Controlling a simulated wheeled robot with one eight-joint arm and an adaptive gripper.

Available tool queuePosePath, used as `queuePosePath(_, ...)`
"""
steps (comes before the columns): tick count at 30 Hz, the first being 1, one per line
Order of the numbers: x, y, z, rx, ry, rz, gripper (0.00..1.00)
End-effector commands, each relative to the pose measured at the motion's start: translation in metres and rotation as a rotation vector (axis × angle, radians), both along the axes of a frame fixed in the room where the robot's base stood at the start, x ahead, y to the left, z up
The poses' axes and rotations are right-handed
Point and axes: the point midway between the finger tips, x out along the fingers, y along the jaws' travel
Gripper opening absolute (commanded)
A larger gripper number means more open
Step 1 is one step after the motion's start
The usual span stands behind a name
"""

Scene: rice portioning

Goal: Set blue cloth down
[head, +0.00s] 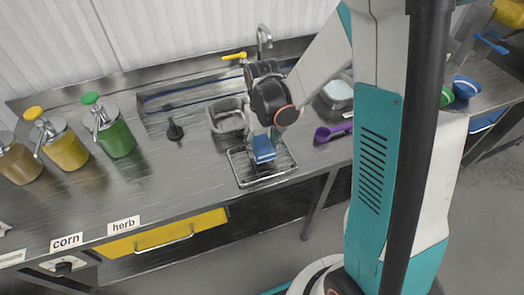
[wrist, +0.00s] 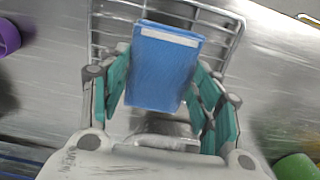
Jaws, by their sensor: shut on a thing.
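The blue cloth (head: 263,149) is a small flat folded block with a pale stripe at one end. In the wrist view the cloth (wrist: 163,72) sits between the teal fingers of my gripper (wrist: 160,90), which is shut on it. In the head view my gripper (head: 274,136) points down over the wire rack (head: 242,181) on the steel counter, with the cloth at or just above the rack. I cannot tell whether the cloth touches the wires. The rack's wires (wrist: 228,40) also show around the cloth in the wrist view.
A metal container (head: 228,118) stands behind the rack, near the sink and tap (head: 264,38). A purple scoop (head: 333,132) lies to the right. Pump jars, including a green one (head: 114,138), stand at the left. The counter between the jars and the rack is mostly clear.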

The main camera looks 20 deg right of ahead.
Motion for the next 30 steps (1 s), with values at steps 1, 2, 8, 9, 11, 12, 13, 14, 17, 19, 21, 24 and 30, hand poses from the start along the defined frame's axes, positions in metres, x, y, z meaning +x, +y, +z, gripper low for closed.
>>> queuePosePath(1, 0.000, 0.000, -0.007, 0.000, 0.000, 0.000, 0.39)
queuePosePath(2, 0.000, 0.000, -0.012, 0.000, 0.000, 0.000, 0.39)
queuePosePath(8, 0.000, 0.000, -0.037, 0.000, 0.000, 0.000, 0.39)
queuePosePath(9, 0.000, 0.000, -0.037, 0.000, 0.000, 0.000, 0.39)
queuePosePath(11, 0.000, 0.000, -0.037, 0.000, 0.000, 0.000, 0.39)
queuePosePath(12, 0.000, 0.000, -0.036, 0.000, 0.000, 0.000, 0.39)
queuePosePath(13, 0.000, 0.000, -0.036, 0.000, 0.000, 0.000, 0.39)
queuePosePath(14, 0.000, 0.000, -0.036, 0.000, 0.000, 0.000, 0.39)
queuePosePath(17, 0.000, 0.000, -0.038, 0.000, 0.000, 0.000, 0.39)
queuePosePath(19, 0.000, 0.000, -0.040, 0.000, 0.000, 0.000, 0.39)
queuePosePath(21, 0.000, 0.000, -0.040, 0.000, 0.000, 0.000, 0.69)
queuePosePath(24, 0.000, 0.000, -0.039, 0.000, 0.000, 0.000, 0.78)
queuePosePath(30, 0.000, 0.000, -0.039, 0.000, 0.000, 0.000, 0.78)
